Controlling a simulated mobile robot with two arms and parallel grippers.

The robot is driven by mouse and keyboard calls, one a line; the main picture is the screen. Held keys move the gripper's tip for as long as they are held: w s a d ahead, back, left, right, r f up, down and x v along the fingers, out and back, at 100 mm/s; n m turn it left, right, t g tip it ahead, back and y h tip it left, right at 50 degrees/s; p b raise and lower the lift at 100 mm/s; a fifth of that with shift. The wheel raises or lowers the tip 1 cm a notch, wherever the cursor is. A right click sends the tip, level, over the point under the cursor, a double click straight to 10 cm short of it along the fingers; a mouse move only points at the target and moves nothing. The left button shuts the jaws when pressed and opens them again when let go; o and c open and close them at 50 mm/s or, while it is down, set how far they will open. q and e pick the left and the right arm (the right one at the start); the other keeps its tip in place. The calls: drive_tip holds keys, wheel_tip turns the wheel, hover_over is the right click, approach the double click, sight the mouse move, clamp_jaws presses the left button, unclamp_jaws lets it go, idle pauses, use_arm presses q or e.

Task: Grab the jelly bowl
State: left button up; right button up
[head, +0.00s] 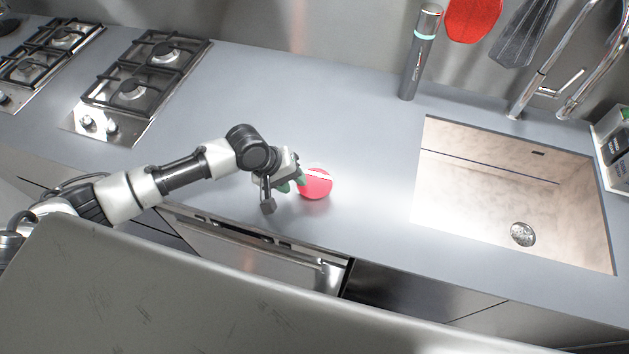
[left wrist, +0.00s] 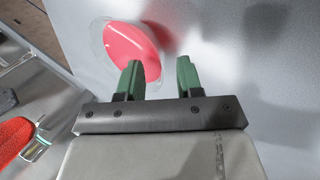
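The jelly bowl (head: 316,186) is a clear bowl with red-pink jelly, standing on the grey counter near its front edge. It also shows at the top of the left wrist view (left wrist: 136,48), ahead of the fingers and to the left. My left gripper (head: 294,184) is at the left side of the bowl. Its two green fingers (left wrist: 160,76) are apart with nothing between them. The left finger overlaps the bowl's lower edge in the wrist view; I cannot tell whether it touches. My right gripper is not in view.
A sink (head: 500,205) with a tap (head: 545,75) is at the right. A grey cylinder (head: 420,52) stands at the back of the counter (head: 250,85). Gas hobs (head: 140,85) are at the left. An appliance door (head: 255,262) is below the front edge. The counter around the bowl is clear.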

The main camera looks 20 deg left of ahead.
use_arm(q)
drive_tip(key=shift+x, duration=0.8)
clamp_jaws()
drive_tip(key=shift+w+r, duration=0.1)
drive_tip(key=shift+r, duration=0.05)
